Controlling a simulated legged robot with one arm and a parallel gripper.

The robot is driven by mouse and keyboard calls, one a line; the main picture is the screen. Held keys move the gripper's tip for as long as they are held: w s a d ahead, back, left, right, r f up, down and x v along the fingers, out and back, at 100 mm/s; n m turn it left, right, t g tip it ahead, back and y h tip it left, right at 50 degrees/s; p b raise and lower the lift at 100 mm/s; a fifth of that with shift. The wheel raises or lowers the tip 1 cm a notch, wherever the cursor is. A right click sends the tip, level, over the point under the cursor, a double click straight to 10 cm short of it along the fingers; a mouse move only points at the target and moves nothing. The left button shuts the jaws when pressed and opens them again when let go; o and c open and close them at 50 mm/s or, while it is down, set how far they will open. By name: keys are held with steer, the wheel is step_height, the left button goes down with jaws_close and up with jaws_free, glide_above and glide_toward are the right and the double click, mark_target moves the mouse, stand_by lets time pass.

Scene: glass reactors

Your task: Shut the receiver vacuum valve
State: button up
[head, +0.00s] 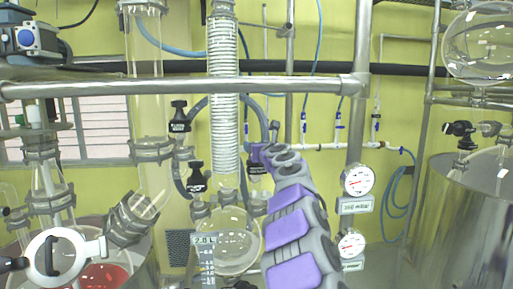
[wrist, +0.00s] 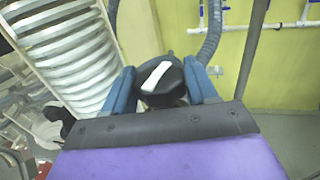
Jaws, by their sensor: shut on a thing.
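My gripper (head: 262,152) reaches up and away in the head view, to the right of the coiled glass condenser (head: 223,90). In the wrist view its two blue fingers stand on either side of a black valve knob (wrist: 163,82) with a white pointer bar, and they are shut on it. The white bar lies tilted, from lower left to upper right. A grey hose (wrist: 212,35) rises behind the knob. In the head view the fingers and arm hide most of this valve; only a dark label (head: 254,170) shows below them, too small to read.
Two other black valves (head: 180,117) (head: 196,178) stand left of the condenser. A round glass flask (head: 228,240) is below it. Two gauges (head: 357,180) (head: 351,244) are right of my arm. A steel rail (head: 170,87) crosses in front. A steel vessel (head: 465,225) stands at right.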

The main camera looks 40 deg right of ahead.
steer(key=shift+w+a+h, duration=0.15)
steer(key=shift+h, duration=0.15)
steer(key=m+g+h+p, duration=0.2)
steer(key=m+h+p, duration=0.1)
steer(key=shift+r+h, duration=0.15)
steer(key=shift+h, duration=0.15)
steer(key=shift+m+g+h+p, duration=0.4)
steer(key=shift+h+p, duration=0.1)
steer(key=shift+p, duration=0.45)
steer(key=shift+m+g+h+p, duration=0.4)
steer(key=shift+h+p, duration=0.1)
steer(key=shift+p, duration=0.3)
steer(key=m+g+h+p, duration=0.3)
steer(key=p, duration=0.6)
steer(key=shift+g, duration=0.4)
steer(key=shift+f+m+g+h+p, duration=0.2)
steer(key=shift+m+g+h+p, duration=0.1)
steer(key=shift+p, duration=0.3)
steer(key=o, duration=0.7)
steer(key=shift+o, duration=0.2)
